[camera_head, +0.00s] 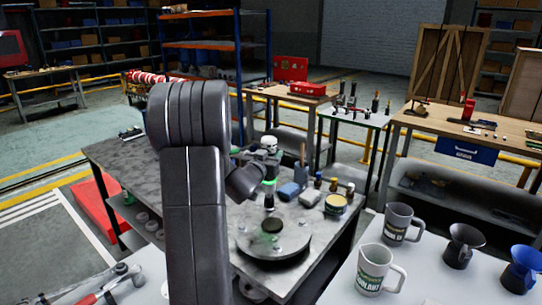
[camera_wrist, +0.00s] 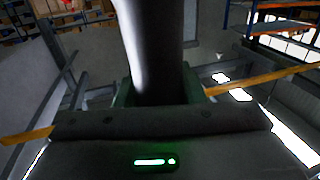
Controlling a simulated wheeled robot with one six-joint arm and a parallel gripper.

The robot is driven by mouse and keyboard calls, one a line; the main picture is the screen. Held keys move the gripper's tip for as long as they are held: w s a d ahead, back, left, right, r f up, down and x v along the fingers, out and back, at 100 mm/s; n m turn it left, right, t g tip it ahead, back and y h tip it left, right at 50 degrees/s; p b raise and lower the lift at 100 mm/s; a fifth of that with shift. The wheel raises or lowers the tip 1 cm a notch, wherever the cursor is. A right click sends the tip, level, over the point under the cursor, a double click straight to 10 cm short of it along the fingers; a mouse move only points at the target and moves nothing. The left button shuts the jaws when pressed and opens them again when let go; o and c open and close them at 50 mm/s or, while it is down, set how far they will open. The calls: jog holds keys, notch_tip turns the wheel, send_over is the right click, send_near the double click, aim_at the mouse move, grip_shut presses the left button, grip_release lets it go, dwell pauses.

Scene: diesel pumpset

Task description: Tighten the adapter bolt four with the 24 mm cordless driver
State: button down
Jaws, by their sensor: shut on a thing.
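The round grey adapter plate (camera_head: 262,262) lies flat on the dark workbench, with a dark hub (camera_head: 271,226) and small bolt heads around it. I cannot tell which is bolt four. My gripper (camera_head: 266,178) is above and behind the plate, partly hidden by my arm. It is shut on a dark tool with a green glow, taken as the cordless driver (camera_head: 269,200), which points down toward the plate's far side. I cannot tell whether its tip touches a bolt. In the wrist view the driver's dark, thick cylindrical body (camera_wrist: 155,50) rises between the jaws.
Small jars, a tin (camera_head: 335,204) and a blue cloth-like item (camera_head: 289,191) stand right of the plate. Mugs (camera_head: 372,268) stand on the light table at front right. A tool table (camera_head: 352,115) stands behind. The bench's left part is mostly clear.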

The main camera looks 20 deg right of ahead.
jog(key=shift+f+b, duration=0.35)
jog(key=shift+f, duration=0.05)
dwell(1.2)
jog(key=shift+r, duration=0.1)
